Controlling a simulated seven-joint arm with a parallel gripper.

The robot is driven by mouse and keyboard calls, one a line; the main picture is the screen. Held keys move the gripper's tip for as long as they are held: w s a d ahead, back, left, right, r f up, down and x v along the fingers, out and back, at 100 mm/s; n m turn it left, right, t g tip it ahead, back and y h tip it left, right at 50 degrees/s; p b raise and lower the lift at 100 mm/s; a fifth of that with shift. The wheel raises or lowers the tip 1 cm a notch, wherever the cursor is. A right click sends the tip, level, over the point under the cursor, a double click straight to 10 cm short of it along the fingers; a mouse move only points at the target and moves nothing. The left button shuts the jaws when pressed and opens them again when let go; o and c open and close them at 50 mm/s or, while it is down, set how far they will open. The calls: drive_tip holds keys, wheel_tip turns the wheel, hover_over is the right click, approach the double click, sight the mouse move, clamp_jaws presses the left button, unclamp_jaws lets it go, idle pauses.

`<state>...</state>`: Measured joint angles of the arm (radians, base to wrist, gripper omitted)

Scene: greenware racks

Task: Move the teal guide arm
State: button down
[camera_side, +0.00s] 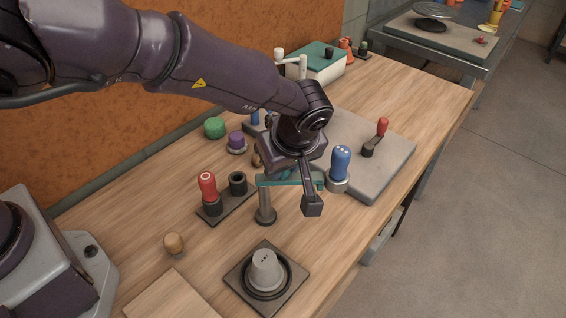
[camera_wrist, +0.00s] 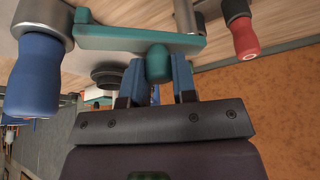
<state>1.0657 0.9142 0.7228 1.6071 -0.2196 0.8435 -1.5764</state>
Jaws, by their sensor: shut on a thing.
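The teal guide arm (camera_side: 266,181) is a flat bar on a grey post (camera_side: 265,203) with a dark round foot. In the wrist view the teal bar (camera_wrist: 115,38) runs across the top, and its rounded teal knob (camera_wrist: 158,62) sits between my two blue fingers. My gripper (camera_wrist: 157,73) is shut on that knob. In the side view my dark gripper body covers the middle of the bar and the grip. A blue handle (camera_side: 341,160) in a grey collar stands by the bar's right end; I cannot tell whether they touch.
A red-handled tool (camera_side: 207,186) stands in a dark holder beside an empty-looking socket (camera_side: 238,182). A grey cone (camera_side: 265,268) sits on a square plate in front. A grey slab (camera_side: 385,165) carries a red-knobbed lever (camera_side: 382,128). The right front table edge is clear.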

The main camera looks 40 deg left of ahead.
drive_tip(key=shift+w+a+n+g, duration=0.15)
drive_tip(key=shift+n+g, duration=0.2)
drive_tip(key=shift+n, duration=0.55)
drive_tip(key=shift+w+a+n+g, duration=0.15)
drive_tip(key=shift+n+g, duration=0.2)
drive_tip(key=shift+n, duration=0.55)
drive_tip(key=shift+a+n, duration=0.15)
drive_tip(key=shift+n, duration=0.25)
drive_tip(key=c, duration=0.9)
unclamp_jaws()
drive_tip(key=shift+w, duration=0.1)
drive_tip(key=v, duration=1.3)
drive_tip(key=shift+w, duration=0.1)
